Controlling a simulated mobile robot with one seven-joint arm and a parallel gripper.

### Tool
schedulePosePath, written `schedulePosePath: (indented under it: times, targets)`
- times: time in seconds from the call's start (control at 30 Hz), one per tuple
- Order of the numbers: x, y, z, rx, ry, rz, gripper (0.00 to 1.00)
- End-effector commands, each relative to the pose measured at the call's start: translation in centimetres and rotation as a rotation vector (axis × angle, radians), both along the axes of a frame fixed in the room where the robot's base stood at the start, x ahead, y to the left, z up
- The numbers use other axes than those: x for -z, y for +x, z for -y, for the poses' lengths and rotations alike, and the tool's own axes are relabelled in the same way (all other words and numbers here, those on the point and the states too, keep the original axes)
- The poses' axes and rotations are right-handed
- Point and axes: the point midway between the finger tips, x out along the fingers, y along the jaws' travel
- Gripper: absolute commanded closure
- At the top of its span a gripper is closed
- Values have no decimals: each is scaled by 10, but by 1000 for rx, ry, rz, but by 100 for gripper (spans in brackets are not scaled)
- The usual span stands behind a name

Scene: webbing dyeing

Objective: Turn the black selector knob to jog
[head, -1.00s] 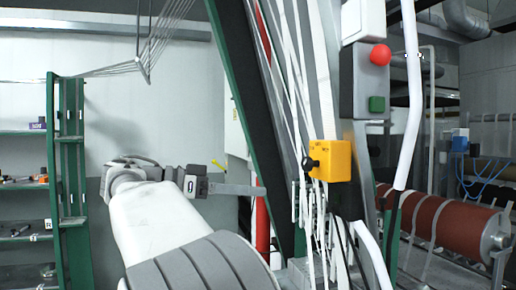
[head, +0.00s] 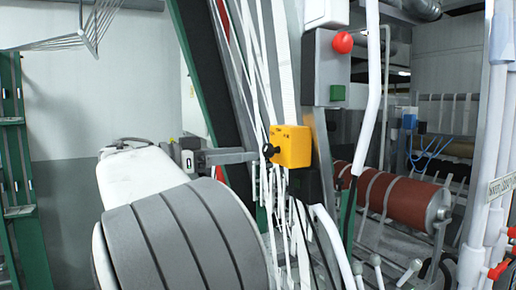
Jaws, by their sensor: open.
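The black selector knob (head: 269,150) sticks out from the left side of a yellow box (head: 291,146) in the middle of the head view. Small markings on the box's top are too small to read, so I cannot tell the knob's setting. My gripper (head: 252,156) is open and comes in from the left. Its grey fingers overlap in this view and end just left of the knob. I cannot tell whether they touch it or how far off they are in depth.
White webbing straps (head: 262,80) hang close around the box. A grey panel with a red button (head: 342,42) and a green button (head: 337,92) stands above right. A white pipe (head: 373,80) runs beside it. A red roller (head: 395,196) lies behind at the right.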

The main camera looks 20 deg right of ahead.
Motion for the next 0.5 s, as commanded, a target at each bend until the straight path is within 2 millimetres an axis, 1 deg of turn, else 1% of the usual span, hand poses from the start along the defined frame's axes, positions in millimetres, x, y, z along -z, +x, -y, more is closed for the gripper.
schedulePosePath:
  times: [0.03,0.2,0.33,0.5]
  targets:
    - [-3,0,11,5,-1,-1,28]
    - [-2,1,36,3,-1,-1,28]
    - [-1,1,46,1,0,0,28]
    - [0,2,50,1,0,1,28]
